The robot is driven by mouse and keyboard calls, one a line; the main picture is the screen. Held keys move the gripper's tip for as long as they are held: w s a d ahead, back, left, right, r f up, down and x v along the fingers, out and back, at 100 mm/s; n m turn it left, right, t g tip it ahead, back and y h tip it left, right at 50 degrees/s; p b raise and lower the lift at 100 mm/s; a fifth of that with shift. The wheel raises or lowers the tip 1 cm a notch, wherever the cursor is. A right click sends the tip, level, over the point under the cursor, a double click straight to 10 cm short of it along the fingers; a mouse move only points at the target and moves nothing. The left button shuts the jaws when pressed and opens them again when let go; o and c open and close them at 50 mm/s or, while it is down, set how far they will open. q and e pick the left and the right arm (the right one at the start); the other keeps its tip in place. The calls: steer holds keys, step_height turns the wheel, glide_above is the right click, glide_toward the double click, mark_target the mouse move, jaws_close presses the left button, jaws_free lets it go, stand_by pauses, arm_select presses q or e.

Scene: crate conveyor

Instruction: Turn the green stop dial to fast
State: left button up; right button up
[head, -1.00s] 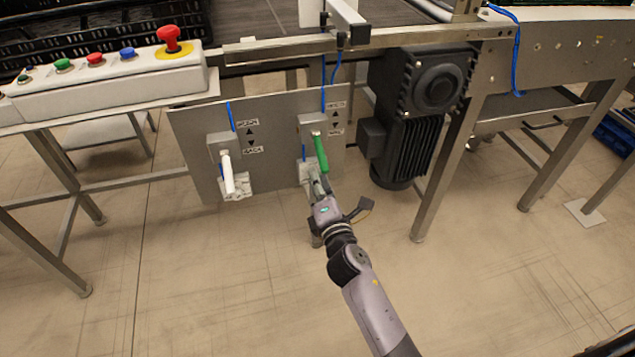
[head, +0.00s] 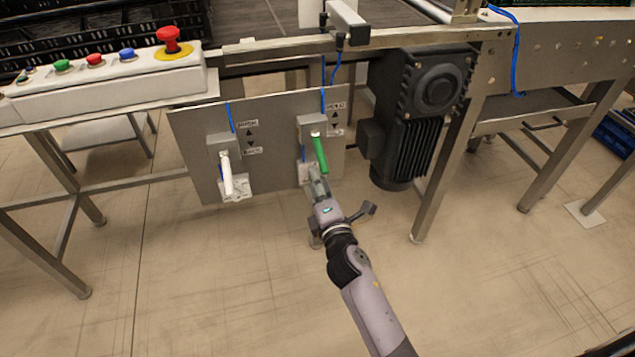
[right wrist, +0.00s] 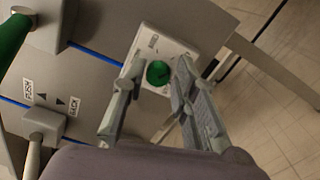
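The green stop dial (right wrist: 158,73) is a round green knob on a white plate (right wrist: 150,46) in the right wrist view. The white plate shows in the head view (head: 303,172) under the green lever, but the dial there is hidden by my gripper. My right gripper (right wrist: 160,68) is open, with one finger on each side of the dial. I cannot tell whether the fingers touch it. In the head view my right gripper (head: 317,186) reaches up to the panel from below. My left gripper is not in view.
The green lever (head: 321,155) hangs just above the right gripper on the grey panel (head: 277,140). A white lever (head: 227,175) with a white plate is to the left. A black motor (head: 400,140) and a metal leg (head: 446,170) stand to the right. The floor below is clear.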

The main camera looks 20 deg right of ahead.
steer(key=shift+o, duration=1.3)
steer(key=s, duration=0.7)
steer(key=shift+s, duration=0.25)
